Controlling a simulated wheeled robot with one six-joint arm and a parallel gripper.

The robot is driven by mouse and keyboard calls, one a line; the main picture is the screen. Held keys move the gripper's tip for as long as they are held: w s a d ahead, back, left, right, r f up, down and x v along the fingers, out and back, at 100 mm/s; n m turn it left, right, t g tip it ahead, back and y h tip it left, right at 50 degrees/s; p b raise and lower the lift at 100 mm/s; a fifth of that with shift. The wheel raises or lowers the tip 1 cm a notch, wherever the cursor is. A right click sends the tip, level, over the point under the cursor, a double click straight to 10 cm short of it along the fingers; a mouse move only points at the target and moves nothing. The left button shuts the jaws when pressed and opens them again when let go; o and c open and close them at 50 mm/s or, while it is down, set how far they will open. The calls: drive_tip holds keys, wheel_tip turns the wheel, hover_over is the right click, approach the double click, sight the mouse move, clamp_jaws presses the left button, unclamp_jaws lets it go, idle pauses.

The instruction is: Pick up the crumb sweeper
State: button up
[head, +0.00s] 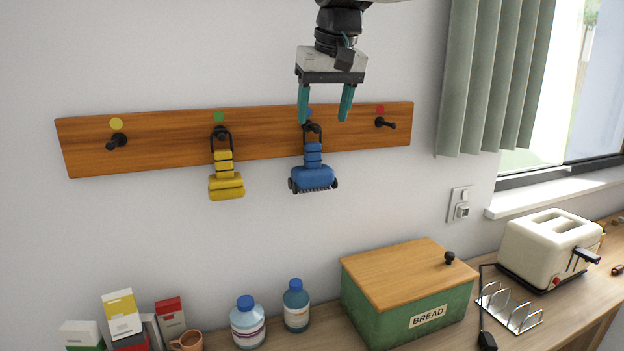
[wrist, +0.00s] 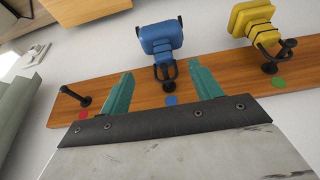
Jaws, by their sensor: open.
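The blue tool with small black wheels and a bristled lower edge looks like the crumb sweeper (head: 313,176). It hangs by a black loop from a peg under a blue dot on the wooden wall rail. In the wrist view the sweeper (wrist: 161,38) appears upside down, beyond the fingertips. My gripper (head: 323,119) is open and empty, its teal fingers pointing down in front of the rail near the blue dot, above the sweeper's body. In the wrist view the fingers (wrist: 160,68) lie either side of the sweeper's loop, with no visible contact.
A yellow tool (head: 226,187) hangs on the peg to the left, under a green dot. The rail's (head: 170,140) end pegs are empty. Below, the counter holds a green bread box (head: 400,318), bottles (head: 296,306), cartons and a toaster (head: 550,249). A curtain (head: 497,75) hangs to the right.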

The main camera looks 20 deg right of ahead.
sight(313, 126)
drive_tip(key=shift+w+a+r, duration=0.1)
drive_tip(key=shift+w+r, duration=0.1)
drive_tip(key=shift+w, duration=0.4)
drive_tip(key=shift+w+a+r, duration=0.1)
drive_tip(key=shift+w+r, duration=0.05)
drive_tip(key=shift+w, duration=0.45)
drive_tip(key=x, duration=0.7)
drive_tip(key=shift+w, duration=0.3)
drive_tip(key=shift+c, duration=0.3)
clamp_jaws()
drive_tip(key=c, duration=1.3)
unclamp_jaws()
drive_tip(key=shift+r, duration=0.15)
